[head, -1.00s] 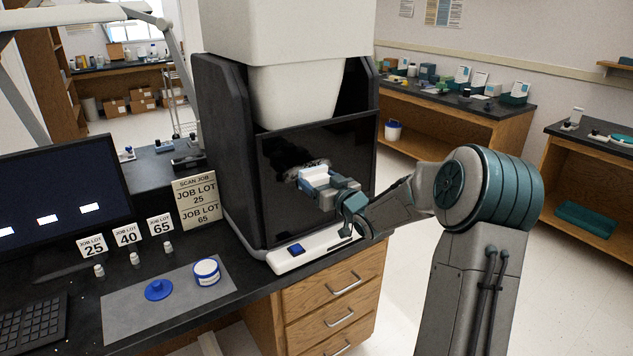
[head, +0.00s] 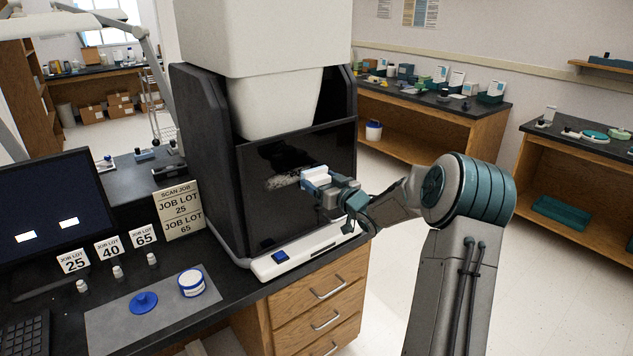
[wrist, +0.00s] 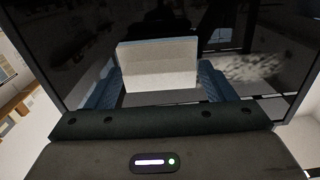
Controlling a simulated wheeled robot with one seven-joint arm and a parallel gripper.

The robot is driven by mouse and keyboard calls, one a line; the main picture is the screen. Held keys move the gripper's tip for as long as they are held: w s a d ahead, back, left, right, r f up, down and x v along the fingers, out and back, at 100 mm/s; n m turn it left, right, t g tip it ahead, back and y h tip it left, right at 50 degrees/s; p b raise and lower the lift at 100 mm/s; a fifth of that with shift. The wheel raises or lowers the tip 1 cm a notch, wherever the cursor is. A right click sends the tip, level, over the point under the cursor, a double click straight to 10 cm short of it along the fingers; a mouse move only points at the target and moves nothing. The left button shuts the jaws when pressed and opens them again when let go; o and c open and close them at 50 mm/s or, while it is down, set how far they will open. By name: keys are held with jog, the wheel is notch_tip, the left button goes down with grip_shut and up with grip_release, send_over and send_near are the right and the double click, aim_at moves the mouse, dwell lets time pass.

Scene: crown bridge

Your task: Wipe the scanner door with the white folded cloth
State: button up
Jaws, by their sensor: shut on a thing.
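The scanner door (head: 281,212) is a glossy black panel on the front of the tall scanner. A pale smudge (head: 283,182) shows on it, left of my gripper; in the wrist view the smudge (wrist: 258,68) lies to the right. My gripper (head: 318,180) is in front of the door's right half, shut on the white folded cloth (wrist: 158,64). The cloth stands between the blue fingers, its far edge toward the door. I cannot tell whether the cloth touches the door.
A white ledge with a blue button (head: 280,256) juts out below the door. On the bench to the left are a grey mat (head: 115,322), a blue-lidded jar (head: 191,284), a blue disc (head: 143,302), small vials, number cards and a monitor (head: 50,215). Wooden drawers (head: 325,315) are beneath.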

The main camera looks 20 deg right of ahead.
jog(key=shift+a, duration=0.15)
jog(key=shift+s+a+b, duration=0.8)
jog(key=shift+a+b, duration=0.6)
jog(key=shift+a, duration=1.05)
jog(key=shift+s+a+b, duration=0.8)
jog(key=shift+a+b, duration=0.55)
jog(key=shift+a, duration=1.05)
jog(key=shift+s+a+b, duration=0.8)
jog(key=shift+a+b, duration=0.6)
jog(key=shift+a, duration=1.05)
jog(key=shift+d, duration=0.1)
jog(key=shift+s+d, duration=0.2)
jog(key=shift+s, duration=0.25)
jog(key=shift+v, duration=2.5)
